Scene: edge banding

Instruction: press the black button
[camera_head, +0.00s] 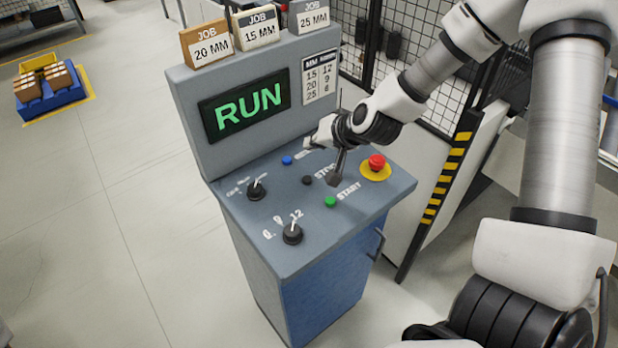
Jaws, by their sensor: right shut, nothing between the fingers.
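The black button (307,180) is a small dark disc on the sloped top of the grey control console (350,222), beside the partly hidden label "STOP". My right gripper (334,182) is shut and empty. It points down over the panel, just to the right of the black button in the picture, and covers part of the lettering. I cannot tell whether its tips touch the panel, but they do not cover the button. The screen (244,105) reads "RUN" in green. My left gripper is not in view.
Near the black button are a blue button (287,160), a green button (330,202) marked "START" and a red emergency button (376,162) on yellow. Two selector knobs (292,234) (256,190) stand at the left. Job cards (206,43) sit on top.

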